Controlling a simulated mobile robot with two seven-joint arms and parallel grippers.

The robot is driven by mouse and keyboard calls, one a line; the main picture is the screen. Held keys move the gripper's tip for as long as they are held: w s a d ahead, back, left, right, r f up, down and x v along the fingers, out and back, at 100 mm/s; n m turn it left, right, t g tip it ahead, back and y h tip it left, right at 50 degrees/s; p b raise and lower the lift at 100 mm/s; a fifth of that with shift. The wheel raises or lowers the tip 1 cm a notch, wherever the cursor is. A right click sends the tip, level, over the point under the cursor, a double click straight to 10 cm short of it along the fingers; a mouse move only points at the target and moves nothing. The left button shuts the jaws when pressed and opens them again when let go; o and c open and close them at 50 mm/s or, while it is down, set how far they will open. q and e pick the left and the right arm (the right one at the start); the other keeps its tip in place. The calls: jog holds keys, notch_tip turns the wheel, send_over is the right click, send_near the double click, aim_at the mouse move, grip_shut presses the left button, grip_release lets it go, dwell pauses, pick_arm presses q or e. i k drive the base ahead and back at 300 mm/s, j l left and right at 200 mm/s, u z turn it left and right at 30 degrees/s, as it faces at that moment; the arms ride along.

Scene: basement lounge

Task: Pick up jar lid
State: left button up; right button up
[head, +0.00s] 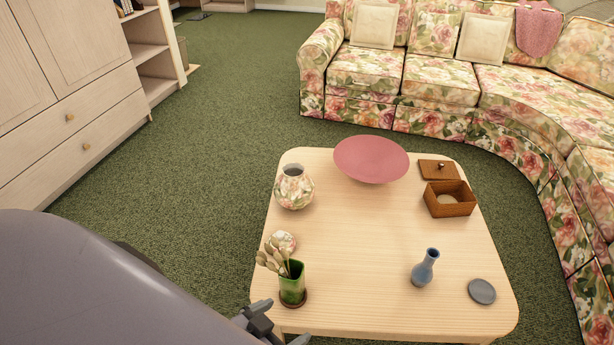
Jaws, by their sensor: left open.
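The jar lid (284,239) is a small floral piece lying on the left side of the light wood table (360,255). Wooden utensils in a green vase (292,286) partly cover it. A matching floral jar (294,190) with an uncovered dark mouth stands behind the lid. My left gripper (279,325) is open at the table's front left edge, nearer than the green vase and apart from the lid. Its lower part is cut off by the frame's bottom edge. My right gripper is out of view.
A pink bowl (371,159) sits at the back of the table. A brown box (449,199), its separate lid (438,169), a blue vase (425,268) and a grey disc (482,291) are on the right. The table's middle is clear. A floral sofa (430,85) stands behind.

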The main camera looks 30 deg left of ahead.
aim_at(287, 240)
jog(key=u, duration=1.15)
